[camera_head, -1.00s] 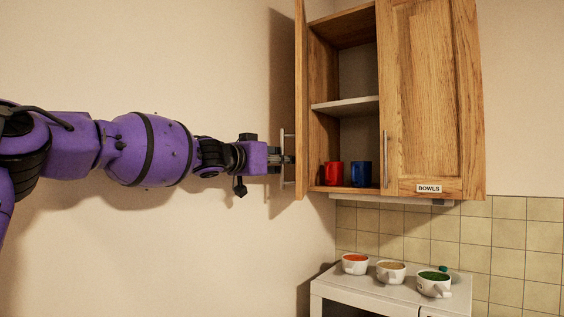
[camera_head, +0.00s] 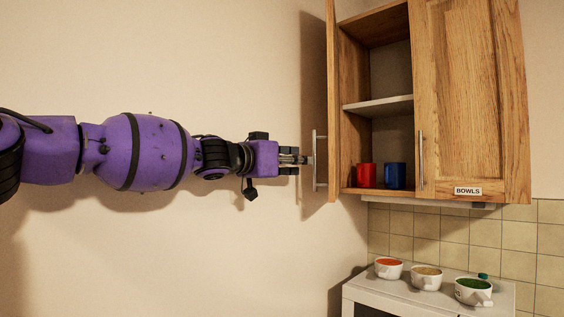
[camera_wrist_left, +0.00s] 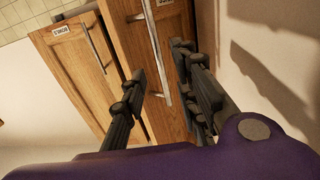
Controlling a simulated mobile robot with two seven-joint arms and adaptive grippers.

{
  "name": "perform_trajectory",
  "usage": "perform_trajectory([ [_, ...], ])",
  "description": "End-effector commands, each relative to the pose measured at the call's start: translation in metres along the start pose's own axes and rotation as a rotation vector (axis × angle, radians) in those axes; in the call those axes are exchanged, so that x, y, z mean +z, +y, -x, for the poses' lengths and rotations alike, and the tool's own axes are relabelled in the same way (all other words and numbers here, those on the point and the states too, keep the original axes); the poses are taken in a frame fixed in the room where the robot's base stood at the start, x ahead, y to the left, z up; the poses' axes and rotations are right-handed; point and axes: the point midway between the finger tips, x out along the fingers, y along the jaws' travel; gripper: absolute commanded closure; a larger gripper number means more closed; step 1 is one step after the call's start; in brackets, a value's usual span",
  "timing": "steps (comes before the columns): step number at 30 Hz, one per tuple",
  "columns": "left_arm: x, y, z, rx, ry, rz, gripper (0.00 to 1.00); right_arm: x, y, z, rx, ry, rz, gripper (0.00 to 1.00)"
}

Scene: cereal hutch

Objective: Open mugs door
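The mugs door (camera_head: 332,100) stands swung wide open and shows nearly edge-on at the cabinet's left side. Its metal bar handle (camera_head: 317,160) is on the face toward my left arm. My left gripper (camera_head: 305,160) is just left of the handle, with its tips close to the bar. In the left wrist view the gripper (camera_wrist_left: 160,68) has its fingers spread apart; the door (camera_wrist_left: 128,40) and handle (camera_wrist_left: 157,50) show beyond and between them. I cannot tell whether a fingertip touches the bar. My right gripper is not in view.
A red mug (camera_head: 366,175) and a blue mug (camera_head: 396,175) stand on the open compartment's bottom shelf. The bowls door (camera_head: 470,90) is closed. Below, several filled bowls, including a green-filled one (camera_head: 473,292), stand on a white surface (camera_head: 362,292). Plain wall lies behind my arm.

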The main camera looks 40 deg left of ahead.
Motion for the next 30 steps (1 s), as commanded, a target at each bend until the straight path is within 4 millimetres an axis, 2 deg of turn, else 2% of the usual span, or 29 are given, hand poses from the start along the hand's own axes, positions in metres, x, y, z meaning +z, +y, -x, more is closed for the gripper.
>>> perform_trajectory([
  [13, -0.001, 0.001, 0.044, 0.001, 0.0, -0.002, 0.72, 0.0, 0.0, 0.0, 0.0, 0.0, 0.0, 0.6],
  [26, 0.001, 0.0, 0.051, 0.0, -0.002, 0.0, 0.72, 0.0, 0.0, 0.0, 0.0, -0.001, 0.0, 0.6],
  [27, 0.001, 0.0, 0.051, 0.0, -0.002, 0.0, 0.73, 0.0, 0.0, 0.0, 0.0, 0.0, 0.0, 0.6],
  [30, 0.001, 0.0, 0.051, 0.0, -0.002, -0.002, 0.86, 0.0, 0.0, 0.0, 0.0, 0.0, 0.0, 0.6],
])
